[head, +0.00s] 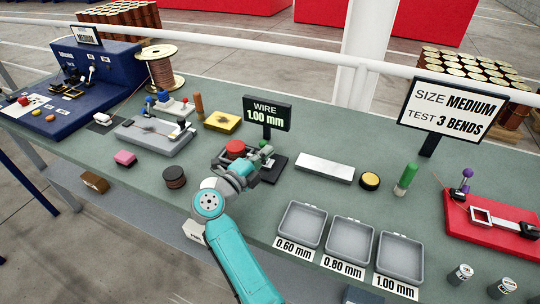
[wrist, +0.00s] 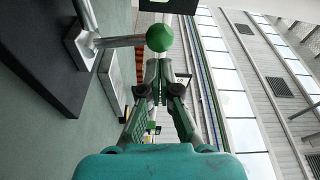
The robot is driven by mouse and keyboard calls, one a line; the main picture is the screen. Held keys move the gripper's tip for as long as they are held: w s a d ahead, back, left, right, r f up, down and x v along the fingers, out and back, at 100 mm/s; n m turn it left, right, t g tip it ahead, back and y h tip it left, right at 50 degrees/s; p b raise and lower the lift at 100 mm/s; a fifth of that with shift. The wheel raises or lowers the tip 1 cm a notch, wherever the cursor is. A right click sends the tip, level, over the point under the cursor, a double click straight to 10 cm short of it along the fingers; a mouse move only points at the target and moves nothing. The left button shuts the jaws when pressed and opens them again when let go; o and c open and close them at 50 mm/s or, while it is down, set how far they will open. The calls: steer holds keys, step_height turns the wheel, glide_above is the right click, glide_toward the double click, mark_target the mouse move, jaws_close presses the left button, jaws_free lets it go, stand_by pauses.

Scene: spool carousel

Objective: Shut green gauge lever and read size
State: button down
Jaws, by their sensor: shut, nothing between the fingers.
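The gauge has a black base (head: 275,170), partly hidden by my arm in the head view. Its lever is a grey rod (wrist: 115,41) ending in a green ball (wrist: 160,37), which shows small in the head view (head: 263,144). In the wrist view the lever reaches across from a grey bracket on the dark base (wrist: 40,50). My gripper (wrist: 158,66) is shut and empty, its fingertips right by the green ball. I cannot tell whether they touch. It also shows over the gauge in the head view (head: 260,157). The gauge's display (head: 266,114) reads WIRE 1.00 mm.
A sign (head: 454,108) reads SIZE MEDIUM, TEST 3 BENDS. Grey trays marked 0.60 mm (head: 283,228), 0.80 mm and 1.00 mm stand at the front right. A red knob (head: 235,149) is beside my wrist. A pale bar (head: 325,168) lies right of the gauge.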

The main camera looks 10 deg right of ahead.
steer(key=shift+w+a, duration=0.25)
steer(key=shift+a, duration=0.1)
stand_by(0.5)
